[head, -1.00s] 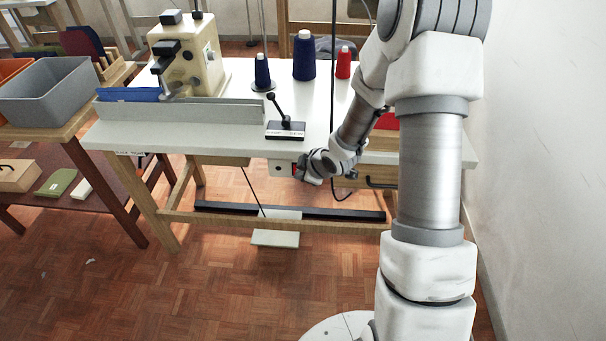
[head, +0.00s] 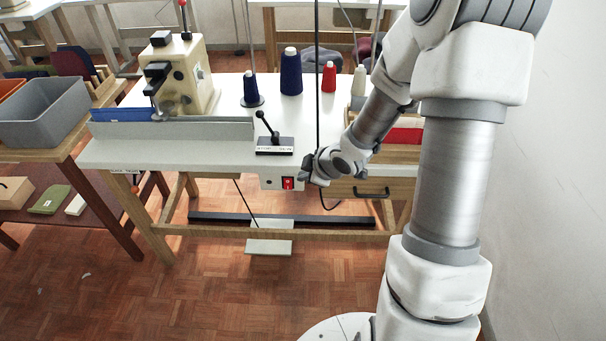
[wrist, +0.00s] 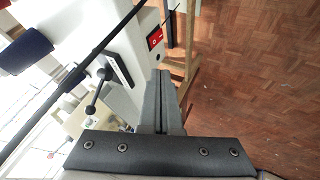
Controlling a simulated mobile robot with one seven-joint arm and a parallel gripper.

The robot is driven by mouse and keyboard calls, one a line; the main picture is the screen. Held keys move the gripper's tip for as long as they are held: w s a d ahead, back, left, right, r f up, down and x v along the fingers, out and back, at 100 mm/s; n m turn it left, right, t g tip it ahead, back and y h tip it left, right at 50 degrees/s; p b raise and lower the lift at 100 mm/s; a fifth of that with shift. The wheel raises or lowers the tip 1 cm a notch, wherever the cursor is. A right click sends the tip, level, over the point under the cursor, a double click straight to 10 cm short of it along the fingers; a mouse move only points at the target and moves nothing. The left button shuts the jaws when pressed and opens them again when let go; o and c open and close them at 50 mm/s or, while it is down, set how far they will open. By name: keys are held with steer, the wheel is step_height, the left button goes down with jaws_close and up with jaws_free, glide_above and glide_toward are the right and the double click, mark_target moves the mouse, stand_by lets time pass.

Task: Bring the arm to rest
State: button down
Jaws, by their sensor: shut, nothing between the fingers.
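My gripper (head: 306,174) is at the front edge of the white sewing table (head: 215,152), just right of a red switch (head: 288,183) on a pale box under the tabletop. The gripper is shut and empty. In the wrist view my gripper's fingers (wrist: 161,76) lie together, and the red switch (wrist: 155,38) is beyond their tips, apart from them. My arm reaches down from the upper right of the head view.
A black-knobbed lever (head: 268,130) stands on the tabletop near the gripper. A black vertical rod (head: 317,80) rises close by. Thread cones, including a blue one (head: 291,72), stand behind. A cream machine (head: 182,75) is at left. Open floor lies in front.

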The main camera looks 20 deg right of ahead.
steer(key=s+d+r+m+h, duration=0.2)
steer(key=s+r+m+h, duration=0.15)
steer(key=r, duration=0.55)
steer(key=s+d+r+m+h, duration=0.2)
steer(key=s+d+r+m, duration=0.15)
steer(key=r, duration=0.55)
steer(key=s+a+r+m+g+y+p, duration=0.1)
steer(key=s+a+r+m, duration=0.25)
steer(key=s, duration=0.55)
steer(key=s+a+r+m+g+y+p, duration=0.1)
steer(key=s+a+r+m+y, duration=0.25)
steer(key=s, duration=0.55)
step_height(320, 180, up, 12)
steer(key=a+n+h+p, duration=0.1)
steer(key=p, duration=1)
steer(key=shift+w+a+h, duration=0.15)
steer(key=shift+w+h, duration=0.25)
